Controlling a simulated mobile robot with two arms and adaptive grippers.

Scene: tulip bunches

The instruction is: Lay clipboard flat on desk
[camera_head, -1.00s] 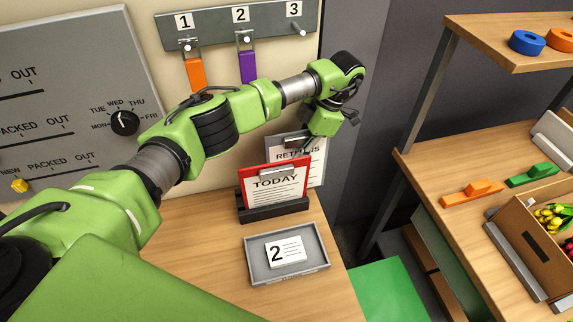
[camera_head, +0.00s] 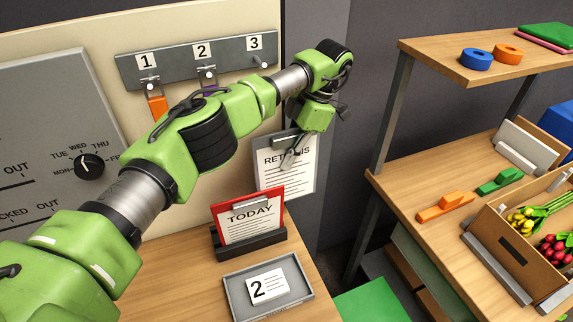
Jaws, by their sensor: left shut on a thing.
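The grey clipboard (camera_head: 298,181) holds a white sheet whose heading, partly covered, looks like "RETURNS". It hangs upright in the air in front of the wall, behind and to the right of the red TODAY clipboard. My left gripper (camera_head: 289,158) is shut on its upper part near the clip, and its fingers cover part of the heading. The desk (camera_head: 186,277) is light wood and lies below. The red TODAY clipboard (camera_head: 248,218) stands upright in a dark holder (camera_head: 250,246) on the desk. My right gripper is not in view.
A grey tray (camera_head: 235,296) with a card marked 2 (camera_head: 268,286) sits at the desk's front right. Bare desk lies left of it. A numbered hook rail (camera_head: 180,68) is on the wall; hook 3 is empty. A wooden shelf unit (camera_head: 425,187) stands right, across a gap.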

